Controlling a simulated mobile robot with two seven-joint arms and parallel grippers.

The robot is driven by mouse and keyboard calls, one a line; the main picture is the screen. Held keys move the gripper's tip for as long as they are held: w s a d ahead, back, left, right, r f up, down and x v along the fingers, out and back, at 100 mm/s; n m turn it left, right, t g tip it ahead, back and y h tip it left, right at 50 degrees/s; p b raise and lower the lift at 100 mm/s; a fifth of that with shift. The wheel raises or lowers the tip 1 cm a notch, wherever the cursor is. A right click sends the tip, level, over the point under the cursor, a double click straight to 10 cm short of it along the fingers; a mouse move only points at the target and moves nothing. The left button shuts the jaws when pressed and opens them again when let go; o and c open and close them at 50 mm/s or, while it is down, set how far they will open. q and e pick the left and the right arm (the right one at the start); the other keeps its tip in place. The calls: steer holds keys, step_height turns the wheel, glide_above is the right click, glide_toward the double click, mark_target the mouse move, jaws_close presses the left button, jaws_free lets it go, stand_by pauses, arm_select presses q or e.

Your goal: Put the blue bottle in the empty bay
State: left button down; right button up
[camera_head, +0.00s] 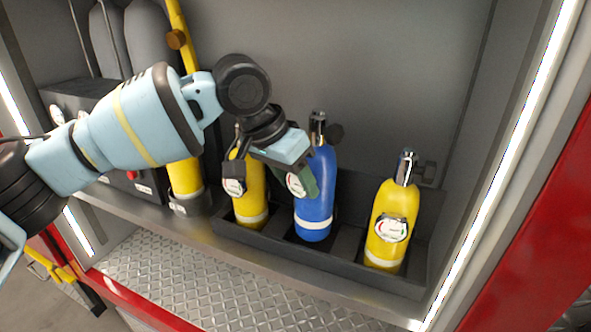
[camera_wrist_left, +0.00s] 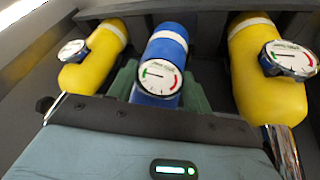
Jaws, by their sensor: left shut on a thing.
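The blue bottle (camera_head: 315,205) stands nearly upright in the black rack, between two yellow bottles, with its base inside the middle bay. I cannot tell whether it touches the bay floor. My left gripper (camera_head: 308,182) is shut on its upper body, coming from the upper left. In the left wrist view the blue bottle (camera_wrist_left: 166,48) lies between the green finger pads, its white-faced gauge towards the camera. My right gripper is not in view.
A yellow bottle (camera_head: 250,195) stands close on the left, partly behind my gripper, and another yellow bottle (camera_head: 392,215) on the right. The black rack (camera_head: 345,275) sits on a cabinet shelf. A yellow cylinder (camera_head: 184,178) stands further left. The grey back wall is close behind.

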mark_target(295, 192)
arm_select(q)
steer(key=shift+f, duration=1.6)
steer(key=shift+d, duration=0.1)
steer(key=c, duration=0.6)
jaws_free()
steer(key=shift+s+f, duration=0.1)
steer(key=shift+f, duration=0.2)
steer(key=v, duration=1.2)
steer(key=shift+r+p, duration=0.1)
steer(key=shift+p, duration=0.25)
